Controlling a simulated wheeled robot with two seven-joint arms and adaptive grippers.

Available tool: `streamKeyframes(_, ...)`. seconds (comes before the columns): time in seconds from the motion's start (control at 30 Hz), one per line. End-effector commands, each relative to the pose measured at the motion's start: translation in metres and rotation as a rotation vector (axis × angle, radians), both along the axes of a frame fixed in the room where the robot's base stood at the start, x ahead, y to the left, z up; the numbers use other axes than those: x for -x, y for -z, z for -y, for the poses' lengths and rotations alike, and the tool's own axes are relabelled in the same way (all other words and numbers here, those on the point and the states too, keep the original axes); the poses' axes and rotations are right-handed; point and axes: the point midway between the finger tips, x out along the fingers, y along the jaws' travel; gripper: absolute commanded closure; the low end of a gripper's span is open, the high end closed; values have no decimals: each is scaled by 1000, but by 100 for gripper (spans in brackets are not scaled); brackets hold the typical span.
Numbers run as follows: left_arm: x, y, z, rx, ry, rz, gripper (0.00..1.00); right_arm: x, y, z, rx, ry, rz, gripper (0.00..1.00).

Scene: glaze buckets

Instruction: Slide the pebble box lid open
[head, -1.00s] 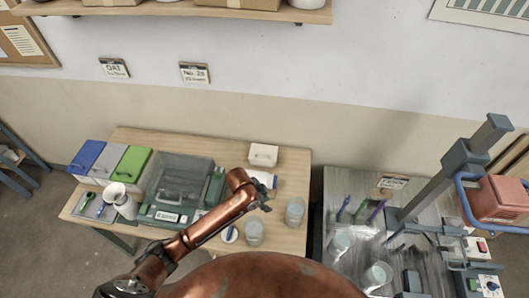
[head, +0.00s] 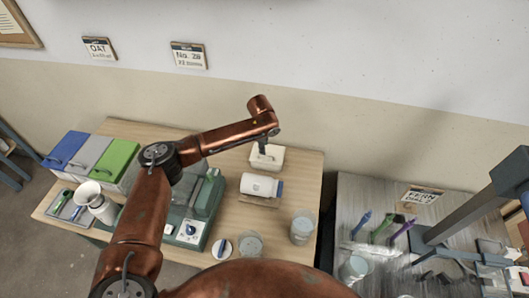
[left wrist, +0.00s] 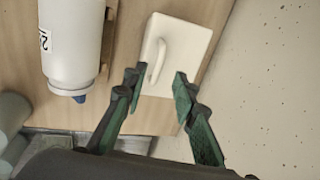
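A small cream box (head: 267,157), which I take to be the pebble box, sits at the back right of the wooden table. Its flat lid carries a raised handle (left wrist: 158,62) in the left wrist view; the lid looks shut. My left gripper (head: 263,147) is over this box, partly covering it in the head view. I cannot tell whether the fingers touch the lid. My right gripper is out of view.
A white bottle (head: 262,186) lies close to the box. Cups (head: 302,228), a green-grey machine (head: 198,222) and a white jug (head: 96,202) stand nearer. Blue, grey and green lidded bins (head: 112,158) are at left. A grey table (head: 400,230) stands right.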

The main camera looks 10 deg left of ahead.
Motion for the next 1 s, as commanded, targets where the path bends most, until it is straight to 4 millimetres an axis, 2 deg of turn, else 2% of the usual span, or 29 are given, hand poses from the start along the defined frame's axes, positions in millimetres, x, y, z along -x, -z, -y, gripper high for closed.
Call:
streamKeyframes(0.03,-1,10,1,-2,1,-3,74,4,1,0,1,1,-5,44)
streamKeyframes(0.2,-6,36,2,-1,2,-3,74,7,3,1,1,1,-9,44)
streamKeyframes(0.4,-9,53,1,-1,0,-2,74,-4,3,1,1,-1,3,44)
streamKeyframes(0.7,-10,55,-1,-1,-1,-1,74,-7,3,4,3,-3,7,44)
streamKeyframes(1.0,-9,55,-1,-1,-2,-1,94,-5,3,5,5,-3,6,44)
